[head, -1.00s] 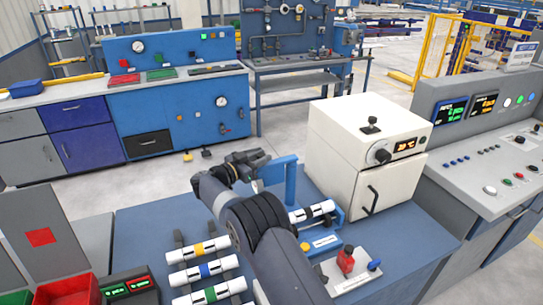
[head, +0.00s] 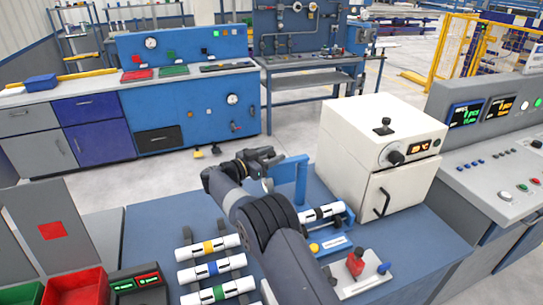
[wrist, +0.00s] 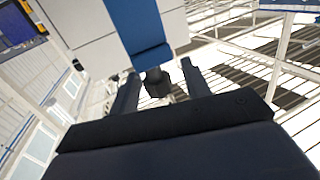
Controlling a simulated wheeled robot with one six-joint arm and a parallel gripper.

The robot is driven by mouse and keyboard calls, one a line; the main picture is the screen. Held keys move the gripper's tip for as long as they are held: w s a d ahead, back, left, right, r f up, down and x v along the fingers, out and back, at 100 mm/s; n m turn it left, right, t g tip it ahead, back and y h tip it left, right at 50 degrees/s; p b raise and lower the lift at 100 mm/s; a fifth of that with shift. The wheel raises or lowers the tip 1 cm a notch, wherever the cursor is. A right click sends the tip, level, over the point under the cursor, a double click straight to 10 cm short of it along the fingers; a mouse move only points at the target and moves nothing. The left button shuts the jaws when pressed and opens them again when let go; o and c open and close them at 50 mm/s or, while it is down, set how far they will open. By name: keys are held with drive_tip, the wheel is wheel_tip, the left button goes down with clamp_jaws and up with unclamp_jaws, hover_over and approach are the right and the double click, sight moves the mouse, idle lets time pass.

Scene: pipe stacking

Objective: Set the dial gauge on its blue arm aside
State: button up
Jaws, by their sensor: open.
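The blue arm (head: 302,180) rises as a post from the bench, with its top reaching left toward my gripper (head: 270,158). In the wrist view the blue arm (wrist: 140,25) comes down from the top. A dark rounded piece (wrist: 157,84) at its end, apparently the dial gauge, sits between my two fingers (wrist: 160,92). The fingers stand apart on either side of it, with gaps showing. The gauge's face is not visible. In the head view my gripper mostly hides the gauge.
A banded pipe (head: 324,212) lies by the post's foot. Several banded pipes (head: 211,268) rest on a rack at front left. A white oven (head: 375,145) stands close right. A plate with a red clamp (head: 355,264) lies in front. Blue bench top (head: 150,228) is clear at left.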

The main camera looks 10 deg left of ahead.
drive_tip(key=shift+s+a, duration=0.1)
drive_tip(key=b+v, duration=0.2)
drive_tip(key=v, duration=0.8)
drive_tip(key=shift+s+a+b, duration=0.15)
drive_tip(key=shift+a+b, duration=0.1)
drive_tip(key=shift+b, duration=0.1)
drive_tip(key=p+x, duration=0.2)
drive_tip(key=x, duration=0.9)
drive_tip(key=shift+d+p, duration=0.2)
drive_tip(key=shift+p, duration=0.2)
drive_tip(key=shift+s+a+f, duration=0.1)
drive_tip(key=shift+s, duration=0.3)
drive_tip(key=shift+w+a, duration=0.1)
drive_tip(key=shift+a, duration=0.05)
